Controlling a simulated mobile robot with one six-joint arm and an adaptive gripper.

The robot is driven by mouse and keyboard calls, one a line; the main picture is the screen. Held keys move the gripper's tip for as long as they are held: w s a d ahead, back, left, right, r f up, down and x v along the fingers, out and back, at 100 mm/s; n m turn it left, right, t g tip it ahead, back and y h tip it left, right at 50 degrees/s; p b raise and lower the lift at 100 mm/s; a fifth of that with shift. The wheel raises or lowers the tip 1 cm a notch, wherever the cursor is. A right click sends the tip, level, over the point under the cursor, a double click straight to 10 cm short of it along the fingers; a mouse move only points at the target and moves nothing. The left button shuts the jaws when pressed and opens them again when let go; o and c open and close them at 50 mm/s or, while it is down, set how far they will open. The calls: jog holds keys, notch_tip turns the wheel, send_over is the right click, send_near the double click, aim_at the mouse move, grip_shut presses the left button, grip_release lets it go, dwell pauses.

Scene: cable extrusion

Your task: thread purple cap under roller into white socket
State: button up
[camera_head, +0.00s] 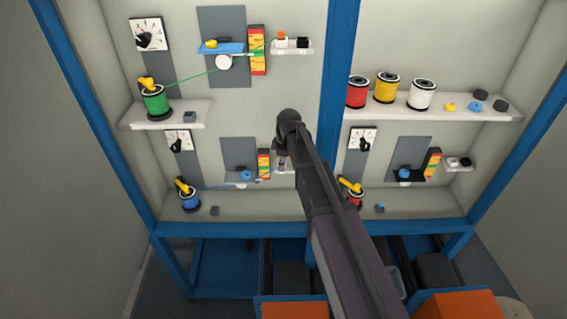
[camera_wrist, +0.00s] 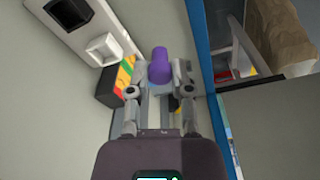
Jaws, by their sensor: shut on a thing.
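My gripper (camera_wrist: 159,82) is shut on the purple cap (camera_wrist: 159,64), which sticks out beyond the fingertips in the wrist view. The white socket (camera_wrist: 103,48) is on a pale shelf to the cap's upper left, apart from it, beside a dark piece (camera_wrist: 69,11). In the head view my arm covers part of the lower-left station. Its small white roller (camera_head: 240,184) sits below a blue knob (camera_head: 246,174). A thin blue cable (camera_head: 216,187) runs from the blue spool (camera_head: 189,199) towards the roller. The roller is not seen in the wrist view.
A red, yellow and green striped block (camera_wrist: 122,78) stands just left of the cap. A blue frame post (camera_wrist: 201,50) is close on the right. A similar station with a green cable (camera_head: 200,76) is above; another is at lower right.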

jog(key=shift+w, duration=0.1)
jog(key=shift+w+f+b, duration=0.15)
jog(key=shift+w, duration=1.9)
jog(key=shift+w+f+b, duration=0.15)
jog(key=shift+w, duration=1.85)
jog(key=shift+s+f+b, duration=0.15)
jog(key=shift+f+b, duration=1.5)
jog(key=shift+f, duration=0.25)
jog(key=o, duration=0.9)
jog(key=shift+r, duration=0.1)
